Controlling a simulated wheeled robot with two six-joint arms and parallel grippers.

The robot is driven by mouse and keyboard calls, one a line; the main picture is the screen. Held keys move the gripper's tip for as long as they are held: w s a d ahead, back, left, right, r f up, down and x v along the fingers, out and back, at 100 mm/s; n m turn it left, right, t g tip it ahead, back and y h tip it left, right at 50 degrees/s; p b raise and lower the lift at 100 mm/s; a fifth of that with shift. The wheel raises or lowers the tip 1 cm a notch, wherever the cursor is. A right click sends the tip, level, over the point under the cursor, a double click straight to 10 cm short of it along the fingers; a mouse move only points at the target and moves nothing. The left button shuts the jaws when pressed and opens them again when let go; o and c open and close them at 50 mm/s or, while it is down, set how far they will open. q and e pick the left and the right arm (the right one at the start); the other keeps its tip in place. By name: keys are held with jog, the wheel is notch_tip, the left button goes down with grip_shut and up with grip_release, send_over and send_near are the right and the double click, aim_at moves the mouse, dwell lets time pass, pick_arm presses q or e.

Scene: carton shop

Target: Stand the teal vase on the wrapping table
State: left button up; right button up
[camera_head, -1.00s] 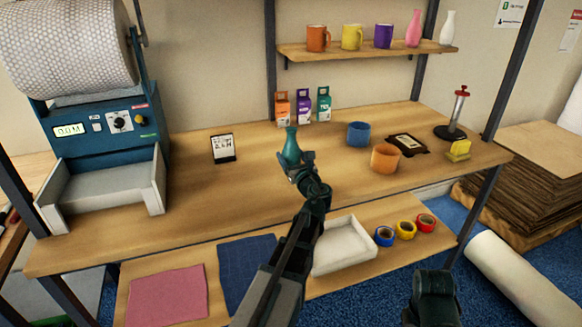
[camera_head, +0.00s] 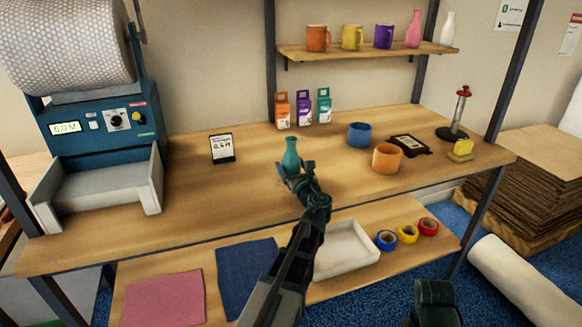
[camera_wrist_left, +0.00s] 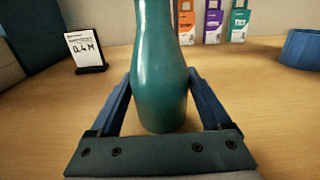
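The teal vase (camera_head: 291,157) is upright over the middle of the wrapping table (camera_head: 240,190). My left gripper (camera_head: 297,176) holds it from the front, low on its body. In the left wrist view the vase (camera_wrist_left: 160,75) fills the middle, with one blue finger close against each side, so the gripper (camera_wrist_left: 160,90) looks shut on it. The vase's base is at or just above the wood; I cannot tell if it touches. My right gripper (camera_head: 436,300) is at the bottom edge, away from the table, and its fingers cannot be made out.
A wrap dispenser (camera_head: 105,130) fills the left end. Bare wood surrounds the vase.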

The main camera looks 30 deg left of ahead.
pick_arm(q)
jog(key=shift+o, duration=1)
jog(key=shift+r, duration=0.1)
jog(key=shift+r+p, duration=0.2)
jog(key=shift+p, duration=0.1)
jog(key=v, duration=1.2)
jog(key=shift+s+f, duration=0.1)
